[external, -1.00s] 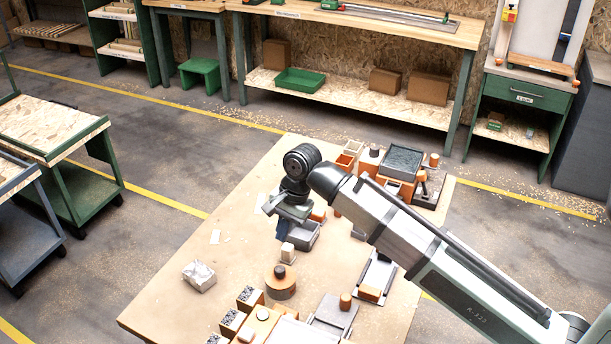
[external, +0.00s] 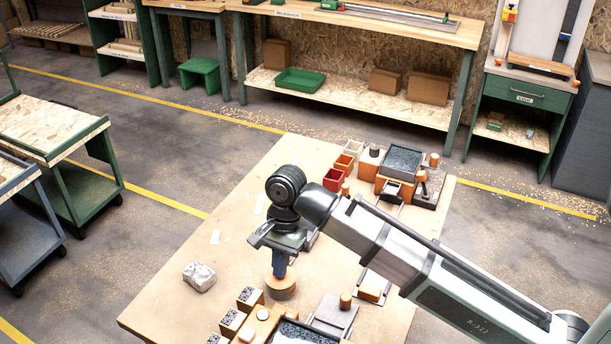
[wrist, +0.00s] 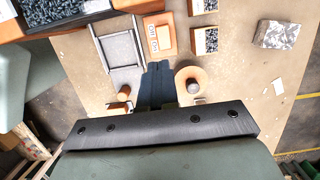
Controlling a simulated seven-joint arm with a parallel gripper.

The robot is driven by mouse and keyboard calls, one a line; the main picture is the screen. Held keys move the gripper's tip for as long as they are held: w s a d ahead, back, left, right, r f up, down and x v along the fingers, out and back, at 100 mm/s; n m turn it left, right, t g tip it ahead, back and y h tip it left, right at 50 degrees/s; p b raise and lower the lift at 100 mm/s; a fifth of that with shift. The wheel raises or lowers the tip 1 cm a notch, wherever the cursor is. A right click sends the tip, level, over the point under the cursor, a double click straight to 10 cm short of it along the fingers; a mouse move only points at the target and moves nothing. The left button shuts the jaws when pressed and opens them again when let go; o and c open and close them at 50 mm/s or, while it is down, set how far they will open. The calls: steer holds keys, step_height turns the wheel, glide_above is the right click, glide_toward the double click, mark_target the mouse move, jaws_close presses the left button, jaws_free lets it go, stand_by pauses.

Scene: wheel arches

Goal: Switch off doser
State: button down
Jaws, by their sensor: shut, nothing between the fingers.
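My gripper (external: 280,272) is shut and empty, pointing down over the table. In the external view it partly covers a round orange-brown base (external: 281,289). In the wrist view my shut blue fingers (wrist: 156,82) are left of that round base, which carries a grey knob (wrist: 193,86).
Several gravel-filled boxes (external: 249,297) stand at the near edge. A pale crumpled block (external: 199,276) lies at the left. A dark tray (external: 402,160) and a red box (external: 334,179) stand at the back.

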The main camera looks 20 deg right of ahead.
steer(key=f, duration=0.4)
steer(key=s+a+f, duration=0.1)
steer(key=f, duration=0.4)
steer(key=s+a+f, duration=0.1)
steer(key=f, duration=0.3)
steer(key=shift+f, duration=0.3)
